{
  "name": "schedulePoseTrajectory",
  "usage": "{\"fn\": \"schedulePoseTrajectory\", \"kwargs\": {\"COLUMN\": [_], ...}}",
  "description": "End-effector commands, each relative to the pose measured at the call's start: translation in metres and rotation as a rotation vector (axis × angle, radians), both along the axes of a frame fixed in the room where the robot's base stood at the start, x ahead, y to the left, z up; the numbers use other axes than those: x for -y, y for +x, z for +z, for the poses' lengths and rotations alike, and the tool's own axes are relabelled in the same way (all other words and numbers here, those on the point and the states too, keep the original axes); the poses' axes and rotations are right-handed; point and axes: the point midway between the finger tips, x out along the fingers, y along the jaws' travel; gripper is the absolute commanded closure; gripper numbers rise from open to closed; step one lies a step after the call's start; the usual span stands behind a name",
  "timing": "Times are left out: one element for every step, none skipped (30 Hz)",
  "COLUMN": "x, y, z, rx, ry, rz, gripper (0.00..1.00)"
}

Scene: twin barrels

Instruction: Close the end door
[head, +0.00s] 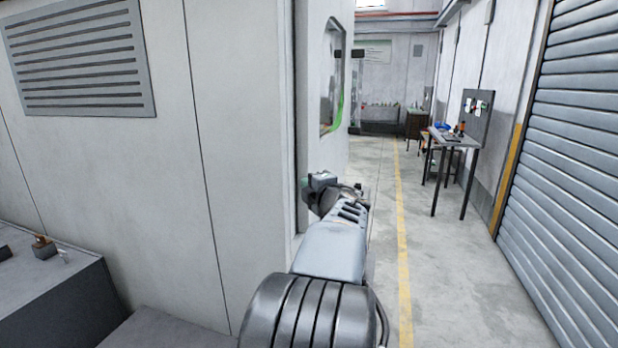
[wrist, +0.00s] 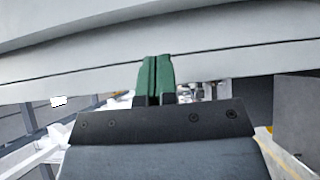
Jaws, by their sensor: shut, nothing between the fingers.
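A pale panel with a rounded window, which looks like the end door (head: 312,70), stands at the end of the large white enclosure (head: 245,120). A dark vertical gap runs along its left edge; I cannot tell whether it is fully closed. My gripper (head: 304,183) is at the lower part of this panel, partly hidden behind my own wrist. In the wrist view, my gripper's green fingertips (wrist: 156,62) are together and empty. They overlap a pale surface with a dark seam (wrist: 70,71); I cannot tell whether they touch it.
A roller shutter (head: 570,130) stands on the right. A small table with tools (head: 458,142) is against the right wall. A grey bench (head: 50,300) sits at lower left. The floor along the yellow line (head: 400,230) is clear.

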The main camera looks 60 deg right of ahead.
Motion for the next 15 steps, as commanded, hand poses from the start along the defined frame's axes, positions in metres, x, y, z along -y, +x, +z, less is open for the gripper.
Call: {"fn": "schedulePoseTrajectory", "kwargs": {"x": [0.004, 0.007, 0.010, 0.012, 0.017, 0.023, 0.026, 0.030, 0.034, 0.036, 0.039, 0.042, 0.043, 0.045, 0.046], "y": [0.010, 0.014, 0.020, 0.024, 0.025, 0.026, 0.027, 0.028, 0.029, 0.030, 0.031, 0.032, 0.032, 0.033, 0.033], "z": [0.000, -0.001, 0.000, -0.001, 0.000, 0.000, 0.000, 0.000, 0.000, 0.001, 0.000, 0.000, 0.001, 0.001, 0.000], "rx": [0.000, 0.000, -0.001, -0.001, 0.000, -0.001, 0.000, 0.000, 0.000, 0.000, 0.000, 0.000, 0.000, 0.000, 0.000], "ry": [0.001, 0.002, 0.000, 0.002, 0.001, 0.002, 0.001, 0.001, 0.001, 0.001, 0.001, 0.002, 0.001, 0.001, 0.001], "rz": [0.003, 0.003, 0.003, 0.002, 0.000, -0.002, -0.002, -0.002, -0.002, -0.002, -0.001, -0.001, -0.001, -0.001, -0.001], "gripper": [1.00, 1.00, 1.00, 1.00, 1.00, 1.00, 1.00, 1.00, 1.00, 1.00, 1.00, 1.00, 1.00, 1.00, 1.00]}}
